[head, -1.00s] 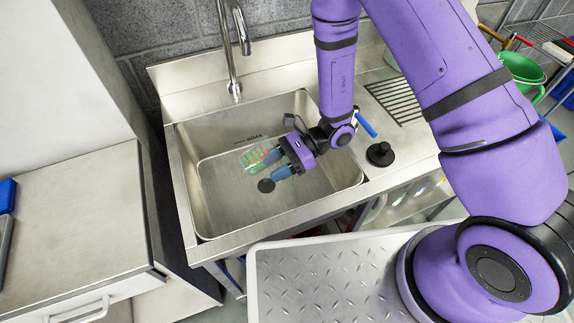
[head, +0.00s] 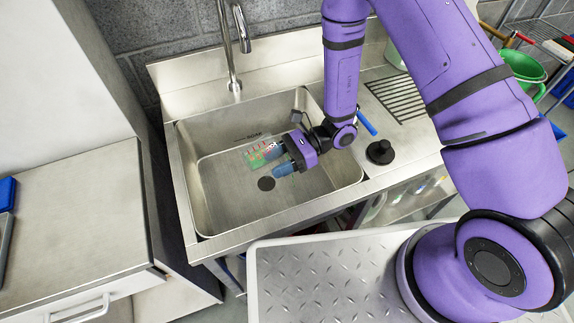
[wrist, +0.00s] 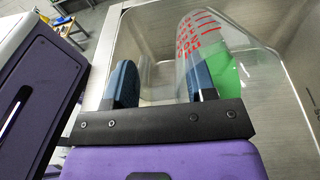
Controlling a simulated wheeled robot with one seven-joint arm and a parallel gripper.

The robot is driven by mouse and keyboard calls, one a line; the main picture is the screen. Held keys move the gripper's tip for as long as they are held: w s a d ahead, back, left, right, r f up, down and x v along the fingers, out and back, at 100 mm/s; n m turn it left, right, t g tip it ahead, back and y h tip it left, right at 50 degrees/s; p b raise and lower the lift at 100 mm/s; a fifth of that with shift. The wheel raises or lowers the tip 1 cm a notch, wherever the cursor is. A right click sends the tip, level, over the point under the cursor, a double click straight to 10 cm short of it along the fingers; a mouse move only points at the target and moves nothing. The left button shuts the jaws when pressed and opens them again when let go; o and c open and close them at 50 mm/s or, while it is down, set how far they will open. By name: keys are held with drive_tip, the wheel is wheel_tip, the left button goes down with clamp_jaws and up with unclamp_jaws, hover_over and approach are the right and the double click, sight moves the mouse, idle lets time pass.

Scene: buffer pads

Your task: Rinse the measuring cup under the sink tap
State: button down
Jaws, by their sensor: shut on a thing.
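The measuring cup (head: 256,154) is clear with red markings and a green tint. It is in my gripper (head: 277,158), over the sink basin (head: 220,195). In the wrist view, the cup's marked wall (wrist: 207,40) is at the right blue finger of my gripper (wrist: 161,80); the other finger stands apart to the left. I cannot tell exactly how the fingers sit on the cup. The tap (head: 240,28) rises behind the basin, its spout end above and left of the cup in the head view. No running water shows.
The dark drain (head: 266,184) is in the basin floor. A black round object (head: 380,152) and a blue-handled item (head: 366,124) are on the right counter, near the ribbed drainboard (head: 396,98). The basin's left side is clear.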

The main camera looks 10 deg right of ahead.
drive_tip(key=shift+w+d+r+y+p, duration=0.2)
drive_tip(key=shift+d+y+p, duration=0.25)
drive_tip(key=shift+d+y, duration=0.15)
idle(0.5)
drive_tip(key=shift+w+d+r+g+y, duration=0.1)
drive_tip(key=shift+d+r+g+y, duration=0.1)
drive_tip(key=shift+g+y, duration=0.35)
idle(0.6)
drive_tip(key=shift+a+f+t+h, duration=0.15)
drive_tip(key=shift+a+t+h, duration=0.2)
drive_tip(key=shift+h, duration=0.3)
drive_tip(key=shift+s+a+f+t+h, duration=0.35)
drive_tip(key=shift+a+h, duration=0.2)
drive_tip(key=shift+h, duration=0.15)
drive_tip(key=shift+a+h, duration=0.1)
drive_tip(key=shift+h, duration=0.2)
drive_tip(key=s+a+f+t+h+b, duration=0.2)
drive_tip(key=a+f+t+h+b, duration=0.2)
drive_tip(key=h, duration=0.8)
drive_tip(key=shift+s+a+f+b, duration=0.25)
drive_tip(key=shift+a+f+b, duration=0.15)
drive_tip(key=shift+a+b, duration=0.9)
